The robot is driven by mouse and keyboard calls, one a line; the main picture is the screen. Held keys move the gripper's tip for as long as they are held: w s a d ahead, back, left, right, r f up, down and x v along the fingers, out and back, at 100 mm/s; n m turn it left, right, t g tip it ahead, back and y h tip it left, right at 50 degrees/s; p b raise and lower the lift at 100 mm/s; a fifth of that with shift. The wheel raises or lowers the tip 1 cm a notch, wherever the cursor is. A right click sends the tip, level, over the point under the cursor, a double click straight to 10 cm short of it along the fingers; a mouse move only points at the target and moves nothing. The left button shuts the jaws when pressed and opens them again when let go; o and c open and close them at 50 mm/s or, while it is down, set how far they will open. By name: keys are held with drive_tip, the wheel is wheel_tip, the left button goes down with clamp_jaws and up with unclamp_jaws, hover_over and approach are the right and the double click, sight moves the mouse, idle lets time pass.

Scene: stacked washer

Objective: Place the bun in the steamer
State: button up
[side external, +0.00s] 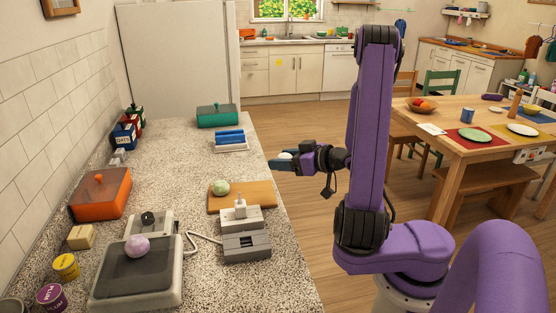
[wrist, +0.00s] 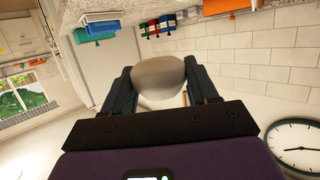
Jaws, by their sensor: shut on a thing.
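My gripper (side external: 280,162) is shut on a pale rounded bun (side external: 286,155), held in the air just off the right edge of the counter. In the wrist view the bun (wrist: 159,73) shows greyish-white between the two dark fingers. A pale green round thing (side external: 220,188) is on the wooden board (side external: 255,196). A pale purple round thing (side external: 137,246) rests on a grey, dark-topped appliance (side external: 115,283) at the front of the counter. I cannot tell for sure which item is the steamer. A lidded orange box (side external: 100,194) and a lidded green box (side external: 217,115) stand on the counter.
A grey device (side external: 245,246) with a cable stands below the board. Small canisters (side external: 124,134) line the left wall. Cans (side external: 66,266) stand front left. The middle of the counter (side external: 170,165) is clear.

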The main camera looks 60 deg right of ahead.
drive_tip(key=shift+s+a+r, duration=0.2)
drive_tip(key=shift+s+r, duration=0.1)
drive_tip(key=shift+s, duration=0.35)
drive_tip(key=shift+s+a+r, duration=0.2)
drive_tip(key=shift+s+r, duration=0.05)
drive_tip(key=shift+s, duration=0.35)
